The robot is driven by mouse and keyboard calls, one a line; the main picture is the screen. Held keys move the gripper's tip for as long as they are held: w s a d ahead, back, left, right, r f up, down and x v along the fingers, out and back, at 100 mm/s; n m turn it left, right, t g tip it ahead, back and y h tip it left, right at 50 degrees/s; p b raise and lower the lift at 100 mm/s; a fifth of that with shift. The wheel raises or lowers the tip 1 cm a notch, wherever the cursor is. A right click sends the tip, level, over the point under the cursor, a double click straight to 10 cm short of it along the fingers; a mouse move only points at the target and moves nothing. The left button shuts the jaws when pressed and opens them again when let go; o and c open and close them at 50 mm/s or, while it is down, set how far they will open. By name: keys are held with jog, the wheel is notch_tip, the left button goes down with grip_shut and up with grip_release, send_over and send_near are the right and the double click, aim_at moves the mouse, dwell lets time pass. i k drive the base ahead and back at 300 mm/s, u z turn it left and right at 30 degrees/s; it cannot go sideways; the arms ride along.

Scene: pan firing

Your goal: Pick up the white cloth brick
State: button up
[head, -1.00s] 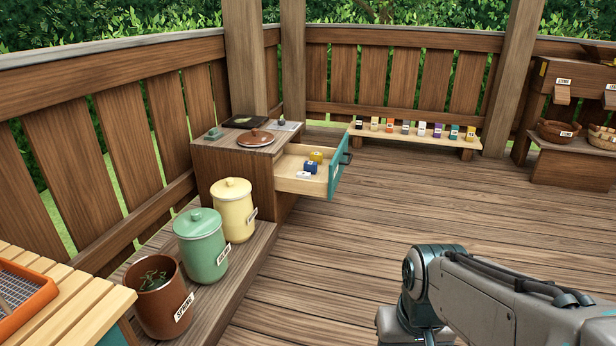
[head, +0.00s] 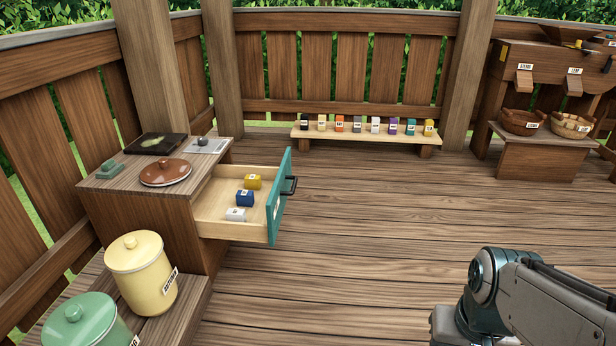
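The white cloth brick (head: 236,214) lies in the open drawer (head: 218,229) of the wooden cabinet, at the end of a short row. A blue brick (head: 245,198) lies just behind it and a yellow brick (head: 253,181) behind that. The drawer has a teal front (head: 279,205) with a dark handle and is pulled out to the right. My arm shows at the lower right, apart from the drawer. My gripper is outside the picture.
A brown lid (head: 165,172) and a dark tray (head: 156,143) lie on the cabinet top. A cream canister (head: 141,272) and a green canister (head: 85,325) stand in front. A low bench (head: 362,133) holds several small coloured blocks at the back. The middle floor is clear.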

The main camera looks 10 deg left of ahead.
aim_at(234, 214)
jog(key=z, duration=0.05)
jog(key=i, duration=1.6)
jog(key=u, duration=1)
jog(key=i, duration=0.95)
jog(key=u, duration=1.4)
jog(key=i, duration=0.45)
jog(key=u, duration=0.3)
